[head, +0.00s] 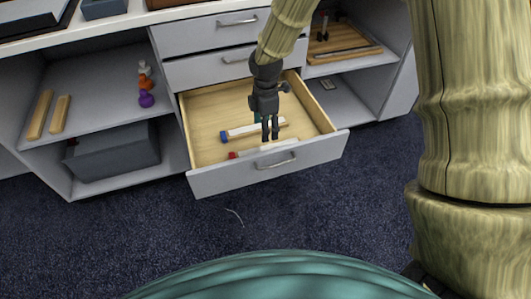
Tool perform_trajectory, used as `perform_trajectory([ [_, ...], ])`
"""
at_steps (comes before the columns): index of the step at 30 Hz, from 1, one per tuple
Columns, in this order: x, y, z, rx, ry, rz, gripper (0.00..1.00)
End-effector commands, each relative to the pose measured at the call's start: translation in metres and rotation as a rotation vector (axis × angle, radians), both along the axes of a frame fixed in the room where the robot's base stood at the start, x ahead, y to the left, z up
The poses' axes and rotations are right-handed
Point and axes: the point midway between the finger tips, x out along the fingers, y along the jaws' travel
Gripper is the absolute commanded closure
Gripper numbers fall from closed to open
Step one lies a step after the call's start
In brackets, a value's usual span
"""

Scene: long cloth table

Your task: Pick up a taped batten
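A pale batten with a blue end (243,130) lies in the open drawer (205,150), slanting slightly up to the right. A second pale batten with a red end (252,153) lies nearer the drawer front, partly hidden by it. A small teal thing (257,117) shows behind my gripper. My gripper (270,137) points down over the drawer, with a narrow gap between its fingers. The fingers overlap the right part of the blue-ended batten in the picture; whether they touch it I cannot tell. I see nothing held between them.
The drawer front (270,170) stands out over dark carpet. Closed drawers (215,70) are above. The left shelf has two wooden strips (40,114) and small coloured figures (146,99), with a grey bin (115,155) below. A wooden tray (345,50) sits on the right shelf.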

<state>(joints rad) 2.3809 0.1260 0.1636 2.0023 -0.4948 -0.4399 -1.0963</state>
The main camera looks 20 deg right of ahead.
Motion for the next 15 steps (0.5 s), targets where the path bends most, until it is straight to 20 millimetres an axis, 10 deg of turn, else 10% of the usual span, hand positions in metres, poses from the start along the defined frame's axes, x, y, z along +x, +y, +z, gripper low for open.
perform_trajectory([
  [15,0.000,0.000,-0.054,-0.001,0.001,0.000,0.35],
])
